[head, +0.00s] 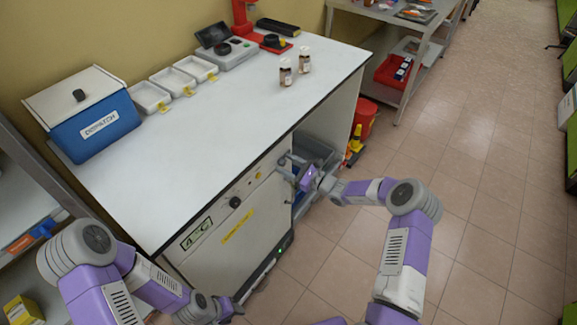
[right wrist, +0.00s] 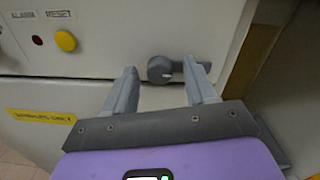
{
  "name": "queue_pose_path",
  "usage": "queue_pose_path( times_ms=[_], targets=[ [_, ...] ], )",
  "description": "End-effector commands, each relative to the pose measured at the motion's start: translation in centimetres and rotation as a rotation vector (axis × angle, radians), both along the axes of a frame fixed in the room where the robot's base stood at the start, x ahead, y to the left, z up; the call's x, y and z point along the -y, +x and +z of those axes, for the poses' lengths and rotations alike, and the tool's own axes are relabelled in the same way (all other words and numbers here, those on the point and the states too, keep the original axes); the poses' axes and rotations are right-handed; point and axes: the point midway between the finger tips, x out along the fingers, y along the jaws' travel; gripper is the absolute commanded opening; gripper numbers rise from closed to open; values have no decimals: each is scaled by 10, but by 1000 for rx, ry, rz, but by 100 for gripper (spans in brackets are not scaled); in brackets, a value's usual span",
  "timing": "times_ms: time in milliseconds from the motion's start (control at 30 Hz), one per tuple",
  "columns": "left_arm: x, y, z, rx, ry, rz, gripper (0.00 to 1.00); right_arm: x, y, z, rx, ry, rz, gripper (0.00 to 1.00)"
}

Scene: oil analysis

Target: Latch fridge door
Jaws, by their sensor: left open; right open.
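The white fridge (head: 232,245) is built in under the counter, with a 4°C display and a yellow label on its front. In the right wrist view its door (right wrist: 75,135) looks closed, with a dark seam below the control panel. A grey latch (right wrist: 160,68) with a round end sits near the door's top right, its lever roughly level. My right gripper (right wrist: 163,78) is open, its fingers on either side of the latch; I cannot tell whether they touch. In the head view the right gripper (head: 286,163) is at the fridge's right edge. My left gripper (head: 238,303) is open, low before the fridge.
The counter (head: 200,140) above carries a blue dispatch box (head: 95,128), white trays (head: 172,81) and two small bottles (head: 286,73). An open bay with a grey bin (head: 312,148) is right of the fridge. The tiled floor (head: 480,150) at right is clear.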

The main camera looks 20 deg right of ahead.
Motion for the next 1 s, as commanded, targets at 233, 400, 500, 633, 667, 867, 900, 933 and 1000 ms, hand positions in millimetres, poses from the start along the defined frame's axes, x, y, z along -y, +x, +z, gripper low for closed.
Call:
queue_pose_path(
  times_ms=[233, 400, 500, 633, 667, 867, 900, 933, 1000],
  targets=[
    [0, 0, 0, 0, 0, 0, 43, 0, 0, 0, 0, 0, 0, 25],
    [0, 0, 0, 0, 0, 0, 43, 0, 0, 0, 0, 0, 0, 0],
    [0, 0, 0, 0, 0, 0, 43, 0, 0, 0, -1, 2, 0, 0],
    [0, 0, 2, 0, 0, 0, 43, 1, 0, 0, -12, 15, 0, 0],
    [0, 0, 2, 0, 0, 0, 43, 1, 0, 0, -17, 21, 0, 0],
    [0, 0, 8, 0, 0, 0, 43, 1, -1, 0, -75, 94, -1, 0],
    [0, 0, 10, 0, 0, 0, 43, 1, 0, 0, -92, 116, -1, 0],
    [0, 0, 11, 0, 0, 0, 43, 1, 0, 1, -106, 135, -2, 0],
    [0, 0, 14, 0, 0, 0, 43, 1, 0, 1, -139, 179, -1, 0]
  ],
)
